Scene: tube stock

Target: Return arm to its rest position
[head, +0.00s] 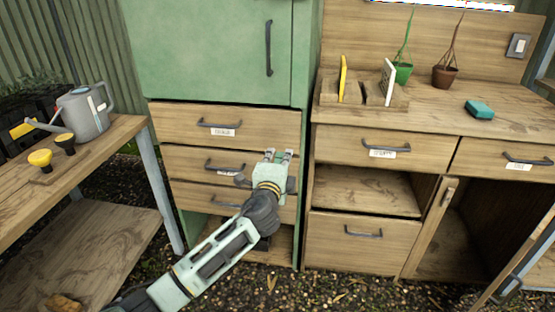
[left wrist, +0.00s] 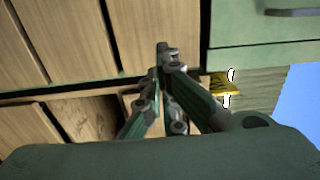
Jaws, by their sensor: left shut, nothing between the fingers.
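My left gripper (head: 279,156) reaches in from the bottom of the head view, in front of the wooden drawers (head: 222,163) under the green cabinet (head: 210,45). In the left wrist view its fingers (left wrist: 165,50) meet at the tips, with nothing between them. It hides the right part of the middle and lower drawers. I cannot tell whether it touches the drawer fronts. My right gripper is not in view.
A bench (head: 20,200) at left holds a grey watering can (head: 86,110). An open cabinet door (head: 433,228) juts out below. Gravel floor (head: 335,292) is clear in front.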

